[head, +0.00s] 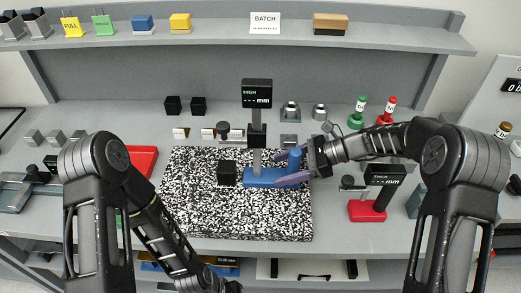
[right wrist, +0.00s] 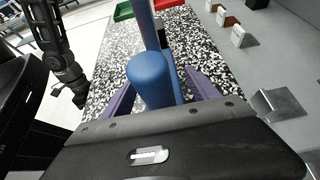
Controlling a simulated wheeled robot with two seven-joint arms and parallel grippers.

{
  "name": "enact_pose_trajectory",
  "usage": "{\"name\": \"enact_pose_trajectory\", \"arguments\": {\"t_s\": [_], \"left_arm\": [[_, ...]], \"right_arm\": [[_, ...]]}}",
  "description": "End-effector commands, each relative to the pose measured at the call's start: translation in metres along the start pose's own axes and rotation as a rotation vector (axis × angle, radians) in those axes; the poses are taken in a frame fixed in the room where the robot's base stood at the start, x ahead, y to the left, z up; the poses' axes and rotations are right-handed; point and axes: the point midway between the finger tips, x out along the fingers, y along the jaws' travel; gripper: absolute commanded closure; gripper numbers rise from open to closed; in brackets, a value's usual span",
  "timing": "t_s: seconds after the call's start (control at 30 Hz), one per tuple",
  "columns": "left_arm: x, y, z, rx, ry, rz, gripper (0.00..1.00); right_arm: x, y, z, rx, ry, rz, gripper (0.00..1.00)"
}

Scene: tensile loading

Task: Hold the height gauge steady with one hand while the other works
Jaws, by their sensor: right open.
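The height gauge has a blue base (head: 262,177), a grey column and a black display (head: 257,93) marked HIGH, and stands upright on the speckled black-and-white plate (head: 190,215). My right gripper (head: 292,170) reaches in from the right, its purple fingers open on either side of the base's right end. In the right wrist view the rounded blue end (right wrist: 150,80) lies between the spread fingers (right wrist: 155,95), with no clear grip on it. My left arm comes down to the bottom edge of the head view, where its gripper is too cut off to read.
A black block (head: 226,173) sits on the plate left of the gauge. A red-based gauge (head: 368,209) stands to the right, and a red tray (head: 143,160) lies to the left. Small blocks and metal pieces line the back. A shelf (head: 220,33) spans behind.

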Motion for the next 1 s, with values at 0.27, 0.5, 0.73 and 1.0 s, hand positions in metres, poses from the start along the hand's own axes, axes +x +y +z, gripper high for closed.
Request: {"name": "enact_pose_trajectory", "arguments": {"t_s": [0.27,0.5,0.73,1.0], "left_arm": [[0.011,-0.002,0.0,0.002,0.003,0.003,0.64],[0.011,-0.002,0.0,0.002,0.004,0.004,0.64],[0.011,-0.002,0.0,0.002,0.003,0.004,0.64],[0.011,-0.002,0.0,0.002,0.003,0.004,0.64]], "right_arm": [[0.027,0.001,-0.002,0.002,-0.001,0.001,0.31],[0.03,0.001,-0.001,0.002,-0.001,0.001,0.31],[0.029,0.001,-0.001,0.001,-0.001,0.001,0.4],[0.029,0.0,-0.001,0.001,-0.001,0.001,0.62]]}}
